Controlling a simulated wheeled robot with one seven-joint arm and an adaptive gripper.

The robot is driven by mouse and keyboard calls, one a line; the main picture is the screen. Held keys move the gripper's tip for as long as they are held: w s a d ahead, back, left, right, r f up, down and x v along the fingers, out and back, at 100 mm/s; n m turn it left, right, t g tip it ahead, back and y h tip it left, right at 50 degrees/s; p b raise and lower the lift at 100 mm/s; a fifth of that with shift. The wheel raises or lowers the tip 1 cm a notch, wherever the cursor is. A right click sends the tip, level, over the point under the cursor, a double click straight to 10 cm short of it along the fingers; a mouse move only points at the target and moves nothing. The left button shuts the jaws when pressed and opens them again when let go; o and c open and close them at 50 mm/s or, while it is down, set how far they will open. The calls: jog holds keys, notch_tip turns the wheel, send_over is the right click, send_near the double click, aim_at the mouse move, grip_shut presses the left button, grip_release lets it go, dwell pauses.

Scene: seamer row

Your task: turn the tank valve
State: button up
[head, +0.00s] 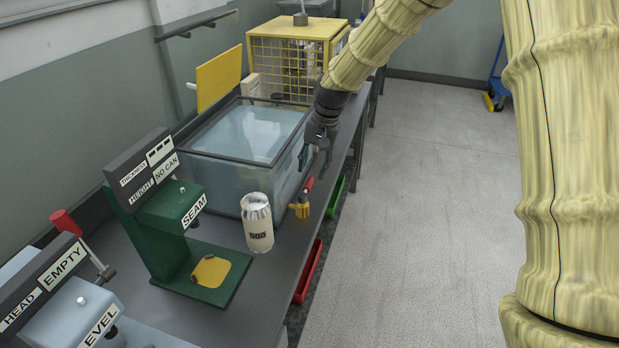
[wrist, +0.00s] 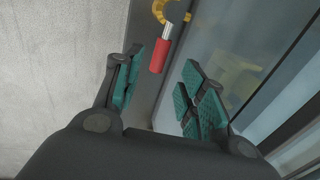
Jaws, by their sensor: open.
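The tank valve has a yellow body (head: 300,208) and a red-gripped lever (head: 309,185), beside the front right corner of the clear tank (head: 186,146). In the wrist view the red grip (wrist: 159,56) shows between the fingertips, with part of the yellow body (wrist: 172,11) at the top edge. My gripper (head: 316,158) is beside the tank's right wall, behind the lever as the head view shows it. Its green-padded fingers (wrist: 163,68) are apart, with nothing held. I cannot tell whether they touch the lever.
A can marked GOO (head: 257,223) stands left of the valve. The green seam gauge (head: 165,220) is farther left. A yellow cage (head: 290,62) stands behind the tank. Red (head: 307,272) and green (head: 335,196) bins hang along the bench's right edge.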

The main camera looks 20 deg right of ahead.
aim_at(309, 182)
jog(key=shift+w+a+f, duration=0.1)
jog(key=shift+a+f, duration=0.05)
jog(key=shift+f, duration=0.8)
jog(key=shift+w+a+f, duration=0.1)
jog(key=shift+f, duration=0.9)
jog(key=shift+w+a+f, duration=0.1)
jog(key=shift+a+f, duration=0.05)
jog(key=shift+f, duration=0.8)
grip_shut()
